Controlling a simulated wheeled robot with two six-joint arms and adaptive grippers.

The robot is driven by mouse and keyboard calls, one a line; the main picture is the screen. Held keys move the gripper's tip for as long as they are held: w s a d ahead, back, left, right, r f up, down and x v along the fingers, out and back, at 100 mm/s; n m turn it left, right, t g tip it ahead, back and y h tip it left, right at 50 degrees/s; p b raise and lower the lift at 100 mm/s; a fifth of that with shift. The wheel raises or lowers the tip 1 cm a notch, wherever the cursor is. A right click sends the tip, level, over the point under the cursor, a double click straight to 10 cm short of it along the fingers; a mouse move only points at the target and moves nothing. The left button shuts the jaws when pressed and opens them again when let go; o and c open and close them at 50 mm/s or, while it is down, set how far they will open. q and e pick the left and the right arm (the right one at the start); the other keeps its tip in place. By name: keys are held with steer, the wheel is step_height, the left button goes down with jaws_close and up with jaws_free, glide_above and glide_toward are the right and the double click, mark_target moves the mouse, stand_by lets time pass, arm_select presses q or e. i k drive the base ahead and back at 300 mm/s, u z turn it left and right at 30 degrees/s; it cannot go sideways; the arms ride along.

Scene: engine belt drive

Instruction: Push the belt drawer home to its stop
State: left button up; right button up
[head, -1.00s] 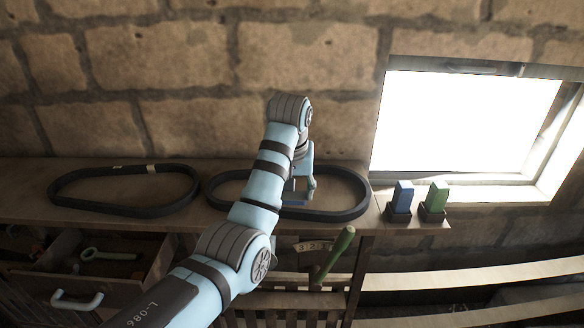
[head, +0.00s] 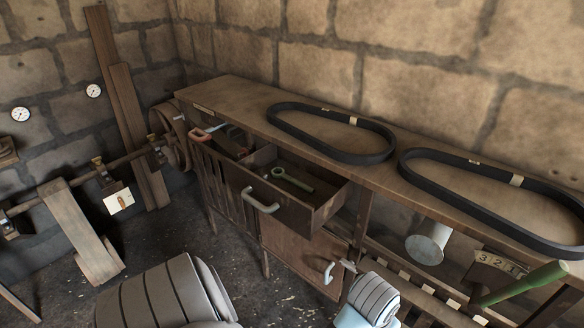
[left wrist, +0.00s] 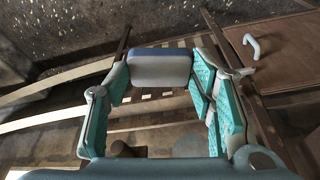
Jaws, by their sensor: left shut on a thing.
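A wooden drawer (head: 246,212) stands pulled out of the bench in the head view, with a pale curved handle (head: 260,200) on its front. A grey-green wrench-like tool (head: 293,180) lies in it. My left gripper (left wrist: 163,80) shows in the left wrist view, its teal-padded fingers either side of a blue-grey block (left wrist: 160,67). It is shut on this block. The drawer is not clear in that view. In the head view I see arm parts of mine at the bottom edge, but no gripper fingers clearly. My right gripper is not in view.
Two black belts (head: 340,151) lie on the bench top (head: 235,96). A cabinet door (head: 296,250) with a pale handle is below the drawer; the handle also shows in the left wrist view (left wrist: 251,46). A green-handled lever (head: 525,284) is at right. Floor (head: 150,245) left of the bench is open.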

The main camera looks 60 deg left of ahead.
mark_target(283, 201)
steer(key=z, duration=0.05)
steer(key=k, duration=0.25)
steer(key=z, duration=2.55)
steer(key=k, duration=2.95)
steer(key=u, duration=2.6)
